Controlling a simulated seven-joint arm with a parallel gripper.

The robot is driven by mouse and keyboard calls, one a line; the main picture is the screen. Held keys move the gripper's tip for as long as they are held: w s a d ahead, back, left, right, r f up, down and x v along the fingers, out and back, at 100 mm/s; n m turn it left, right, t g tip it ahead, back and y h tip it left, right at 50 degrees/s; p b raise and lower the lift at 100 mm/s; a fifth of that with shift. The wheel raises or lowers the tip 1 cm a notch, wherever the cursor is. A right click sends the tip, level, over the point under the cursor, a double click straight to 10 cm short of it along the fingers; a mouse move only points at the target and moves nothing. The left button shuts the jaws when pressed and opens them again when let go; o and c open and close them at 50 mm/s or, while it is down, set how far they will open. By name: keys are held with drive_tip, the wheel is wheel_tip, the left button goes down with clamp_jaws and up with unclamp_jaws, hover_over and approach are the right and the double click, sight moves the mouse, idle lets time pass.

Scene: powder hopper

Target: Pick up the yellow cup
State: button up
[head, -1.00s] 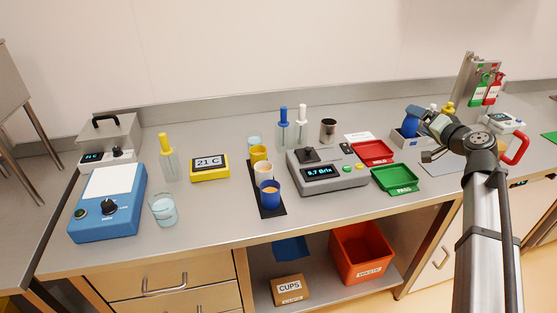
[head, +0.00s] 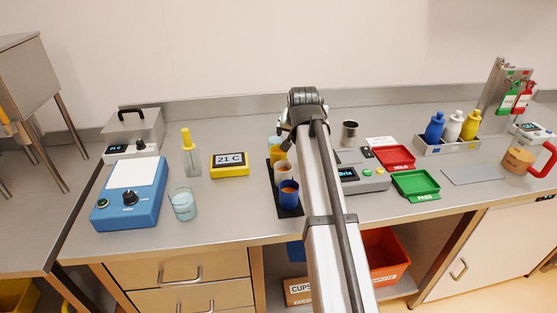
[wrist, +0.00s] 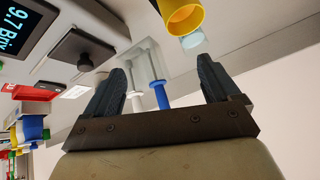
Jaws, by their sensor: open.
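The yellow cup (head: 279,154) stands at the back of a row of cups on a black strip (head: 291,211), partly covered by my arm in the head view. It also shows at the top edge of the wrist view (wrist: 184,18), cut off by the frame. My gripper (wrist: 160,66) is open and empty, with the cup beyond and a little right of its fingertips, not between them. In the head view the jaws are hidden behind my own arm.
A white cup (head: 283,173) and a blue cup (head: 289,192) stand in front on the strip. Blue and white droppers (wrist: 160,94) in clear bottles show between my fingers. The Brix meter (head: 372,182) is right of the row; the 21 C display (head: 230,165) is left.

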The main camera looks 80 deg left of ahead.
drive_tip(key=t+h, duration=0.1)
drive_tip(key=t, duration=0.1)
approach(279, 156)
drive_tip(key=a, duration=0.2)
drive_tip(key=x, duration=0.8)
drive_tip(key=shift+s+a, duration=0.1)
drive_tip(key=shift+s, duration=0.05)
drive_tip(key=shift+x, duration=2.65)
drive_tip(key=shift+c, duration=0.2)
drive_tip(key=c, duration=1.1)
